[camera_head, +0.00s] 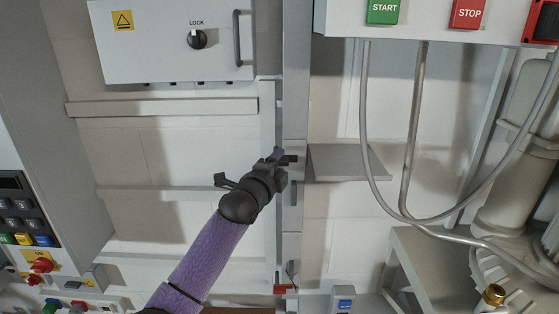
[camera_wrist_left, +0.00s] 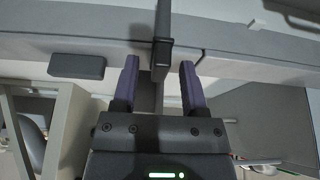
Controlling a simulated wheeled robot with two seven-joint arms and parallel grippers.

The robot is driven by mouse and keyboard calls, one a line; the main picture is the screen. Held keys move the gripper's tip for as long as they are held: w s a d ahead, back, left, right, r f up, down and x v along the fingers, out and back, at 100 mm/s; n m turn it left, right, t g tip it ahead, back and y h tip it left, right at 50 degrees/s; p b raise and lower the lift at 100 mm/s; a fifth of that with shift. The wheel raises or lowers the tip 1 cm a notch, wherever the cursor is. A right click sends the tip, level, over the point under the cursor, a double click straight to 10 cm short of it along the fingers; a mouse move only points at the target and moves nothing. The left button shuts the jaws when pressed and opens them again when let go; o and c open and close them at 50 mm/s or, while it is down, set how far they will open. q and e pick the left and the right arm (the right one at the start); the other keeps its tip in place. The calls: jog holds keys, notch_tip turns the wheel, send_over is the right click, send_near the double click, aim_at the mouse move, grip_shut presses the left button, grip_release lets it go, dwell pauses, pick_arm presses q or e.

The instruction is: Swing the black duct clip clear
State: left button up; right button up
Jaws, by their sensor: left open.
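The duct (camera_head: 293,110) runs upright through the middle of the head view and crosses the left wrist view (camera_wrist_left: 230,62) sideways. The dark clip (camera_wrist_left: 163,42) is a narrow bar standing out from the duct in the left wrist view. In the head view it is small and mostly hidden behind my gripper. My left gripper (camera_head: 281,157) is at the duct from the left. In the left wrist view its purple fingers (camera_wrist_left: 160,72) are open, one on each side of the clip's lower end, with gaps on both sides. My right gripper is not in view.
A dark rectangular block (camera_wrist_left: 77,66) is on the duct beside the fingers. A grey shelf plate (camera_head: 345,162) juts out right of the duct. Hoses (camera_head: 413,130) hang further right. A LOCK box (camera_head: 170,42) is at upper left, with START (camera_head: 383,11) and STOP (camera_head: 469,13) buttons at upper right.

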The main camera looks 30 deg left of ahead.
pick_arm(q)
jog(key=shift+w+a, duration=0.15)
jog(key=shift+w, duration=0.15)
grip_shut()
